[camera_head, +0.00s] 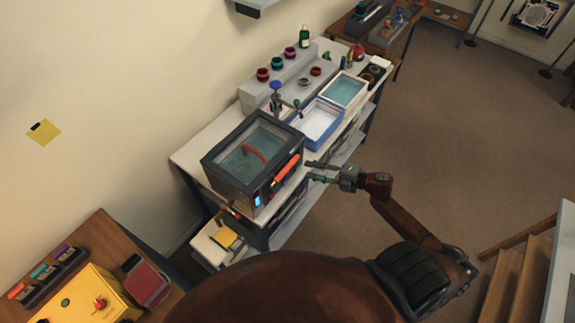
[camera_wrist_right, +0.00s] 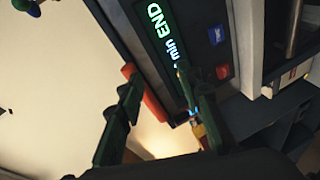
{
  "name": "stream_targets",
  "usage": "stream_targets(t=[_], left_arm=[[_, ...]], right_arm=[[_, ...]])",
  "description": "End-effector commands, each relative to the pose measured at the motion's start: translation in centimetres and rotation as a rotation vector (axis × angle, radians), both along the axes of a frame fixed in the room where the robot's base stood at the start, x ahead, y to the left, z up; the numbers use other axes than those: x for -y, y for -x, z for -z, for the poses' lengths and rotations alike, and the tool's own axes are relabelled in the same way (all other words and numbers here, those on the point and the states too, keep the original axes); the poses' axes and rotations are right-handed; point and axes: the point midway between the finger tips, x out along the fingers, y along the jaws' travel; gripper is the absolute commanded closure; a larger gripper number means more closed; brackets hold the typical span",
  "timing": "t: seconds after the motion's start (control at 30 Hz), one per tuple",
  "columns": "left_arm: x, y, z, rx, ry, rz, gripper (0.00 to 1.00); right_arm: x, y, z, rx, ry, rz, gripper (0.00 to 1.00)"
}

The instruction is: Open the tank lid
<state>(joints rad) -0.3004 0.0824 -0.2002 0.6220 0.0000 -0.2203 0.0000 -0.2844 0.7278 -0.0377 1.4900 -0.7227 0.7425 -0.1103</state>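The tank (camera_head: 226,185) is a dark grey box on the white bench in the head view. Its lid (camera_head: 250,128) has a dark frame around a clear window and lies shut. An orange-red handle (camera_head: 287,168) runs along its front; it also shows in the right wrist view (camera_wrist_right: 152,103). My right gripper (camera_head: 306,171) is open in front of the handle, fingers pointing at the tank. In the right wrist view my right gripper (camera_wrist_right: 155,74) has its fingers apart, with the orange handle between them; contact cannot be told. My left gripper is not in view.
A lit panel (camera_wrist_right: 163,35) reading "min END" and a blue button (camera_wrist_right: 216,35) are close to my right fingers. A blue tray (camera_head: 318,125) and a white-rimmed basin (camera_head: 344,90) stand beyond the tank. The floor right of the bench is clear.

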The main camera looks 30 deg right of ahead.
Motion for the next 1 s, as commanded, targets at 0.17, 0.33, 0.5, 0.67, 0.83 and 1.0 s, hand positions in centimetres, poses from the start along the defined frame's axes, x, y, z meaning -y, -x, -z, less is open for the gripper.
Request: stream_targets(t=[0.17,0.33,0.5,0.67,0.83,1.0], left_arm=[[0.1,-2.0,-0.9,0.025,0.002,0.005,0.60],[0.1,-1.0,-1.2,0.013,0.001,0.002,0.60],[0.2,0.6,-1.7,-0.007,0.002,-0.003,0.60],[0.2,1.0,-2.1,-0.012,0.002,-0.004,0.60],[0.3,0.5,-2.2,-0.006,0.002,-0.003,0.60],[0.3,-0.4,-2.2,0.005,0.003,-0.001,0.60]], right_arm=[[-3.4,1.0,-4.5,0.071,0.089,-0.168,0.67],[-5.0,-0.1,-4.5,0.079,0.094,-0.183,0.67],[-6.9,-2.1,-3.9,0.079,0.093,-0.180,0.67],[-8.2,-3.5,-3.4,0.077,0.093,-0.178,0.67],[-8.8,-4.1,-3.1,0.076,0.093,-0.177,0.67],[-8.8,-4.1,-3.0,0.075,0.094,-0.177,0.67]])
